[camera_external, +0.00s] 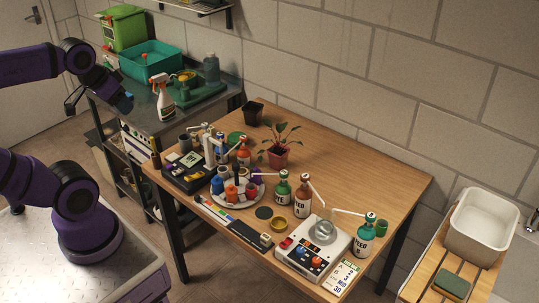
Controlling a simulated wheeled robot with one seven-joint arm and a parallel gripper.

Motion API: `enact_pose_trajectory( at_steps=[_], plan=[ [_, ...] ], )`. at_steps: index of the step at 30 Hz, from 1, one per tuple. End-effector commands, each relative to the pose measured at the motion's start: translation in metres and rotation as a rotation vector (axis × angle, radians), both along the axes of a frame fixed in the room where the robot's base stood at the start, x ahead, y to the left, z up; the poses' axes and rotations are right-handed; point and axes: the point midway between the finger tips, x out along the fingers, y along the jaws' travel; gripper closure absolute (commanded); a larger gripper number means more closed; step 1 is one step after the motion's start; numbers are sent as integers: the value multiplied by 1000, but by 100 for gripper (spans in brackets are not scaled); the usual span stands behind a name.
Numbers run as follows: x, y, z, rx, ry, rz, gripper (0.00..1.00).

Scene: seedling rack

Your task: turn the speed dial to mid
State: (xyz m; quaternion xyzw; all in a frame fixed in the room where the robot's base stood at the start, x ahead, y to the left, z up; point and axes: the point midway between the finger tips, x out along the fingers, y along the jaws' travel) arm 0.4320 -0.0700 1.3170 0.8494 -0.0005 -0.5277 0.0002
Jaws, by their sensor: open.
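A white stirrer-like device (322,243) with a round plate on top stands at the front right of the wooden table. Its dark front panel carries a blue knob (302,251), an orange-red knob (315,262) and a red part (286,243) at the left corner. The labels are too small to read, so I cannot tell which knob is the speed dial or where it points. My gripper (73,103) is open and empty at the upper left, beside the metal shelf and far from the device.
Pump bottles (366,238) stand close around the device, and a card with numbers (341,276) lies at its right. The table's back right is clear.

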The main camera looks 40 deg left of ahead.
Motion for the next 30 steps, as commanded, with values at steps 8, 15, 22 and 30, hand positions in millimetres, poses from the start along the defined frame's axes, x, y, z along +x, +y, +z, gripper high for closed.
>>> enact_pose_trajectory(
  at_steps=[8,15,22,30],
  plan=[
    [52,-26,4,-67,68,-7,47],
    [112,-72,-4,-124,152,3,47],
    [163,-130,-27,-154,233,22,47],
    [208,-212,-74,-156,322,53,47]
  ],
)
